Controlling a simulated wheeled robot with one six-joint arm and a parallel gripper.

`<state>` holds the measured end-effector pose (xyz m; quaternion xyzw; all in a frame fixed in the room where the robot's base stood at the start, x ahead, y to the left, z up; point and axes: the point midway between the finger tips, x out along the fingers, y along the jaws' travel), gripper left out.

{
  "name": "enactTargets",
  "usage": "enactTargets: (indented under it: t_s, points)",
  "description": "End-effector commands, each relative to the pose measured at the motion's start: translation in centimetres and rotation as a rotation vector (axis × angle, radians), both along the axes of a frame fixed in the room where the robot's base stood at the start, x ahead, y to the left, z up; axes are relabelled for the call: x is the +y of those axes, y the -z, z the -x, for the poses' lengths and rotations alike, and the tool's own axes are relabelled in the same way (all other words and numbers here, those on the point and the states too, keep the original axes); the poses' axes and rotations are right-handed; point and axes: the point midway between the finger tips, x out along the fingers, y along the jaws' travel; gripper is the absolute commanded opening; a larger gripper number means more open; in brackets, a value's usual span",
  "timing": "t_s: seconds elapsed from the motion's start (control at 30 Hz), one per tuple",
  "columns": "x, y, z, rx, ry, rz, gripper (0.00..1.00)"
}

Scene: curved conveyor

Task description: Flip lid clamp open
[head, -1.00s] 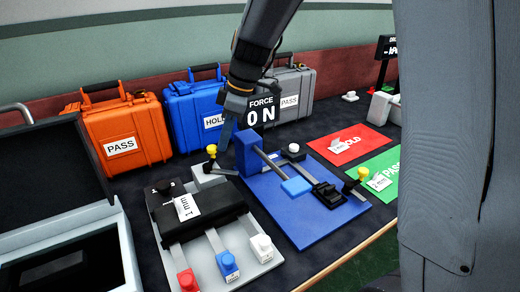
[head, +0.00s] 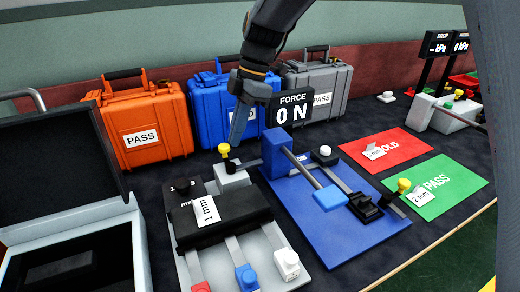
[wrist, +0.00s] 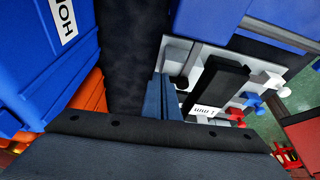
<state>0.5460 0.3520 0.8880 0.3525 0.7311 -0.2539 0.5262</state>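The grey fixture plate (head: 276,268) carries a black lid (head: 222,218) with a "1 mm" tag (head: 206,210). A yellow-knobbed clamp lever (head: 224,149) stands at the grey block (head: 232,174) behind the lid. My gripper (head: 236,142) points down just right of and behind this knob, seemingly apart from it. In the wrist view its blue-grey fingers (wrist: 163,98) lie close together with nothing visible between them. The lid (wrist: 215,88) shows right of the fingers there; I cannot make out the yellow knob in that view.
A blue fixture (head: 345,232) with an upright block and a rod stands close on the right. Orange (head: 146,138), blue (head: 207,92) and grey (head: 335,80) cases line the back. An open case (head: 135,240) is at left. Red (head: 380,150) and green (head: 450,185) mats lie right.

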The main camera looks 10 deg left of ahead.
Motion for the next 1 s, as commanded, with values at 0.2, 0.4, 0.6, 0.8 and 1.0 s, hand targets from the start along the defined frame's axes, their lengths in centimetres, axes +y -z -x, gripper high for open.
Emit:
enactTargets:
  t_s: [0.2,0.4,0.6,0.8,1.0]
  points:
    - [0.3,0.0,0.1,0.000,-0.001,-0.001,0.00]
    - [0.4,0.0,0.1,0.001,-0.001,-0.002,0.00]
    - [0.5,0.0,0.2,0.001,-0.001,-0.002,0.00]
    - [-0.4,-0.2,-0.4,0.001,-0.001,-0.002,0.00]
    - [-2.3,-1.4,-1.9,-0.005,-0.008,-0.003,0.00]
